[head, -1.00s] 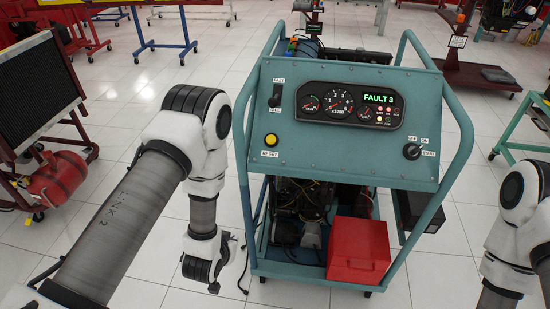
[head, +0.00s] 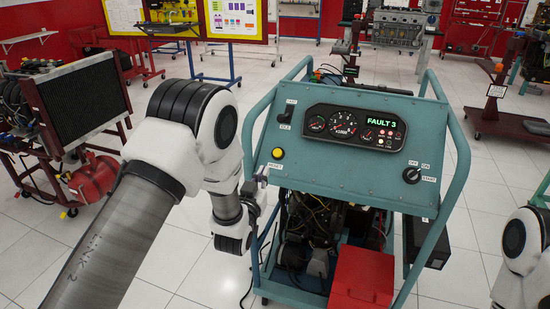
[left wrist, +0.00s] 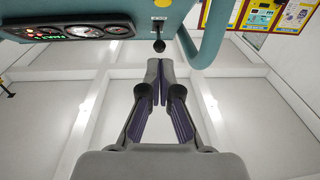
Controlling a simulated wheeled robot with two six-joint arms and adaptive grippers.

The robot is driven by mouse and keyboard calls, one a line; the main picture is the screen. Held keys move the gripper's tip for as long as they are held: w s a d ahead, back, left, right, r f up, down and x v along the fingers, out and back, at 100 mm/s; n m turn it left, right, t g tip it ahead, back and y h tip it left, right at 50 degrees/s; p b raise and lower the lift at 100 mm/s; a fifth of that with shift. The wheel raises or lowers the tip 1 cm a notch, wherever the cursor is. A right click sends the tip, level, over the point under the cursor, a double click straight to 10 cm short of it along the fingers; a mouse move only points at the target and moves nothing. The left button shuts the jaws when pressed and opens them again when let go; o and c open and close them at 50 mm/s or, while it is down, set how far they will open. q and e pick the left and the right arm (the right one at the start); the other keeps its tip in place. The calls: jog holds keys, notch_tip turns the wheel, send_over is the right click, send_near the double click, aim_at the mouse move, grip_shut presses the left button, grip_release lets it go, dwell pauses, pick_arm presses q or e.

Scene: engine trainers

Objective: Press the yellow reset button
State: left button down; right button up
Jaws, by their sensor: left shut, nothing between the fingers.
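The yellow reset button (head: 278,153) sits at the lower left of the teal control panel (head: 340,176), above a RESET label. In the left wrist view, a yellow round shape, seemingly the button (left wrist: 163,3), is cut by the top edge. My left gripper (head: 263,172) is shut and empty at the panel's lower left, just below and left of the button in the picture. I cannot tell if it touches the panel. Its closed fingers (left wrist: 160,68) point toward the panel in the left wrist view. My right arm shows at the right edge; its gripper is out of view.
A FAST/IDLE toggle (head: 287,111) is above the button; it also shows in the left wrist view (left wrist: 158,45). The gauge cluster (head: 354,128) reads FAULT 3. A key switch (head: 411,175) is at right. The teal frame rail (left wrist: 207,35) runs close beside the gripper.

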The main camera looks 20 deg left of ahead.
pick_arm(q)
jog(key=p, duration=0.1)
send_near(278, 149)
notch_tip(278, 149, up, 3)
jog(key=w, duration=0.2)
jog(key=w+f, duration=0.2)
jog(key=w, duration=0.1)
jog(key=shift+w+a+f, duration=0.1)
jog(key=shift+w, duration=0.1)
jog(key=shift+w+f, duration=0.25)
jog(key=shift+w, duration=0.05)
